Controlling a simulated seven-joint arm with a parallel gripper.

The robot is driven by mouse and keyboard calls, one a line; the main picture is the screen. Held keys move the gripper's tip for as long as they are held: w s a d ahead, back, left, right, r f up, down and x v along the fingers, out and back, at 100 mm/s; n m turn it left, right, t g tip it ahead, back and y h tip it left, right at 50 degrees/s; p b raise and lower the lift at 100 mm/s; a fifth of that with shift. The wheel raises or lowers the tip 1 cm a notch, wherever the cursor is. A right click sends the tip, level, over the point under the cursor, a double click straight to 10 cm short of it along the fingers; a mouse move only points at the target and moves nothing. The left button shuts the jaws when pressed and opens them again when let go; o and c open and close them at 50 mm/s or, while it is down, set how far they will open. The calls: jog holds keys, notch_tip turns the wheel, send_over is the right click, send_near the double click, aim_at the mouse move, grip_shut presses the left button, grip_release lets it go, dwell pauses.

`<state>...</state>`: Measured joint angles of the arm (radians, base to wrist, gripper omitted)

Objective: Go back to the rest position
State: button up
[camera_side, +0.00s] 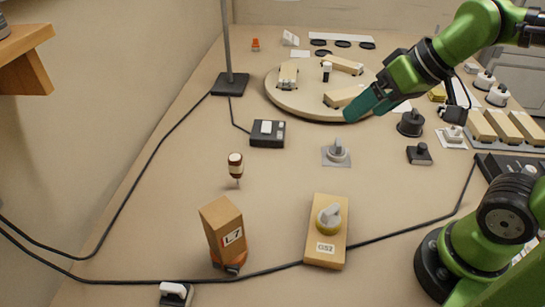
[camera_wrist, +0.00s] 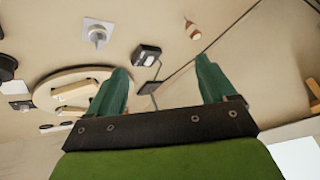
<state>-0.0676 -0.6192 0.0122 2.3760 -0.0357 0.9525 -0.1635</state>
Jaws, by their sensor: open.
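My green arm reaches in from the right in the side view. My gripper (camera_side: 352,112) hangs over the front right edge of the round wooden turntable (camera_side: 285,98).
A box marked L7 (camera_side: 222,232) and a block with a knob (camera_side: 327,240) stand in front. A black-and-white switch box (camera_side: 267,133), a grey knob (camera_side: 337,152) and a brown-topped peg (camera_side: 236,165) are mid-bench. A post (camera_side: 228,50) rises at the back. Cables cross the bench.

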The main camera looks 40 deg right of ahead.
jog(key=shift+s+d+f+m+t, duration=0.2)
jog(key=shift+s+d+f+m, duration=0.2)
jog(key=shift+s+d+m, duration=0.25)
jog(key=shift+s+d+f+m+t, duration=0.2)
jog(key=shift+s+d+f+m, duration=0.2)
jog(key=shift+m, duration=0.45)
jog(key=shift+a+r, duration=0.1)
